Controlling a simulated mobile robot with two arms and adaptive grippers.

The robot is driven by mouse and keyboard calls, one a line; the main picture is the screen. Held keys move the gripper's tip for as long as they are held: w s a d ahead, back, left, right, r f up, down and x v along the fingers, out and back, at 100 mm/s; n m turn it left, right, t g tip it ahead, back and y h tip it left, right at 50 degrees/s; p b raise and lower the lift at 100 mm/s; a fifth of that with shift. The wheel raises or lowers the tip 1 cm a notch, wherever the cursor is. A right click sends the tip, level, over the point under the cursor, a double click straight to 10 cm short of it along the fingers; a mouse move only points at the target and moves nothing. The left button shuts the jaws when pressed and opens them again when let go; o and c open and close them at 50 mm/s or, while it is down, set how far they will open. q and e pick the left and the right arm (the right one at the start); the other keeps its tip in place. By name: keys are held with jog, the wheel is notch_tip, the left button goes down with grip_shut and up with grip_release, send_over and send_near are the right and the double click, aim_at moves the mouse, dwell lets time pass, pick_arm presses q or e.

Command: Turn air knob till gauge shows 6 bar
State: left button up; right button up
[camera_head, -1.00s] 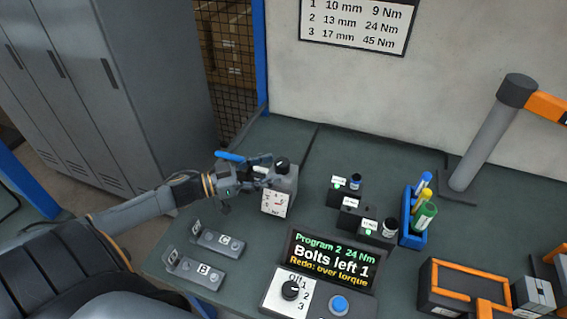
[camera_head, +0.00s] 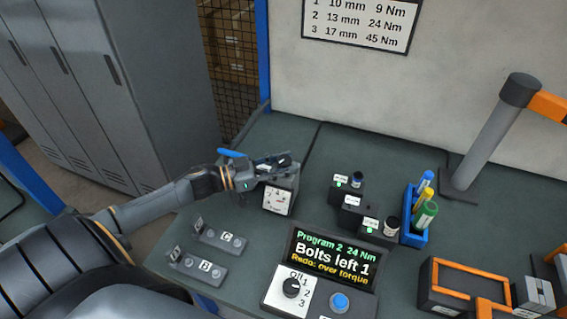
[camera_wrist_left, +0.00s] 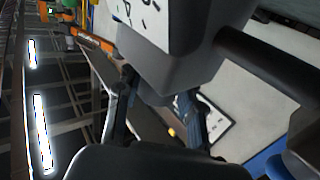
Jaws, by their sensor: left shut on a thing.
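The air unit is a grey box with a white gauge face (camera_head: 277,200), standing on the bench left of centre. Its needle is too small to read in the head view. The black air knob on top is covered by my left gripper (camera_head: 284,164), which is shut on it. In the left wrist view, the grey box (camera_wrist_left: 180,60) fills the upper middle with part of the white dial (camera_wrist_left: 152,18). The fingers (camera_wrist_left: 158,108) close around the dark knob at the box's end. My right gripper is not in view.
A display console (camera_head: 333,262) reads "Bolts left 1". Small black sockets holders (camera_head: 350,200), a blue pen tray (camera_head: 413,228) and an orange-edged box (camera_head: 462,285) stand to the right. Two labelled grey blocks (camera_head: 220,238) lie in front of the air unit.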

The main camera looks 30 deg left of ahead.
pick_arm(q)
jog(key=shift+d+r+n+t+y+p, duration=0.1)
jog(key=shift+r+n+t+y+p, duration=0.1)
jog(key=shift+n+t+y+p, duration=0.55)
jog(key=shift+r+n+t+y+p, duration=0.3)
jog(key=shift+y+p, duration=0.45)
jog(key=shift+p, duration=0.65)
jog(key=shift+f+n+t+y+p, duration=0.25)
jog(key=shift+n+y+p, duration=0.35)
jog(key=shift+y, duration=0.25)
jog(key=shift+f+n+t+y+p, duration=0.1)
jog(key=shift+n+t+y+p, duration=0.2)
jog(key=shift+n+y, duration=0.45)
jog(key=shift+y, duration=0.3)
jog(key=o, duration=1.2)
jog(key=shift+f, duration=0.1)
jog(key=v, duration=1.2)
